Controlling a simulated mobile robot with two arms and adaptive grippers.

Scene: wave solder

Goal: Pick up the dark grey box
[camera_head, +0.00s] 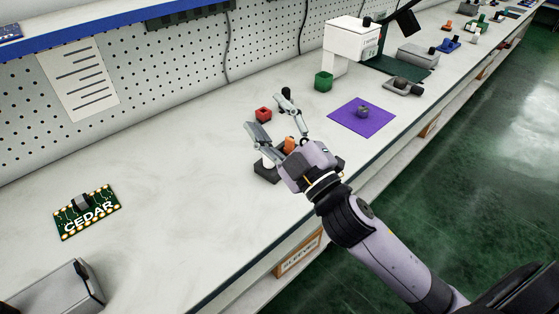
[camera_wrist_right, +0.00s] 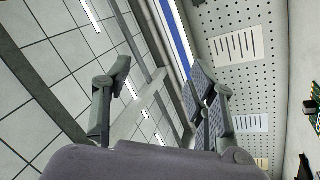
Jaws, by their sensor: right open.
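My right gripper (camera_head: 270,112) is open above the bench, its fingers spread and tilted up toward the pegboard. In the right wrist view its fingers (camera_wrist_right: 160,82) stand apart with nothing between them. A dark grey, block-shaped thing (camera_head: 266,173) sits on the bench just left of the gripper's body, partly hidden by it. A white round part shows above this block. I cannot tell for sure that this is the dark grey box. A small grey block (camera_head: 81,202) lies on the green CEDAR board (camera_head: 103,216) at the left. My left gripper is not in view.
A purple mat (camera_head: 347,117) lies to the right, a white machine (camera_head: 350,40) beyond. A grey case (camera_head: 50,293) sits front left. The bench's left middle is clear.

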